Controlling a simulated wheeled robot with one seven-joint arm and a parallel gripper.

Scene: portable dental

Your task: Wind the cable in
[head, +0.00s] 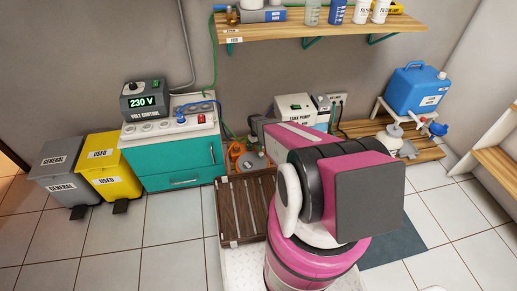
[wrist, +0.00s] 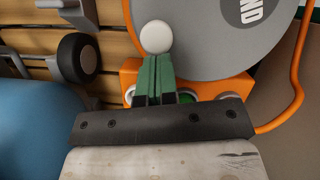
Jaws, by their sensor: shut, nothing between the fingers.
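The cable reel (head: 236,151), with orange parts and a grey disc, stands on the floor behind my arm, partly hidden by it. In the wrist view its grey disc (wrist: 215,45) fills the top right, with a partly cut-off round label. A round white knob (wrist: 156,37) shows at the disc's left edge. The orange cable (wrist: 297,75) runs down the right side and curves in toward the orange base. My gripper (wrist: 154,62) has green fingers, shut and empty, with their tips right by the knob. I cannot tell whether they touch it. In the head view my arm hides the fingers.
A teal cabinet (head: 172,165) with a power strip and volt control box stands left of the reel. A brown slatted panel (head: 245,205) lies in front. A dark wheel (wrist: 77,58) and a blue object (wrist: 35,135) are at left in the wrist view.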

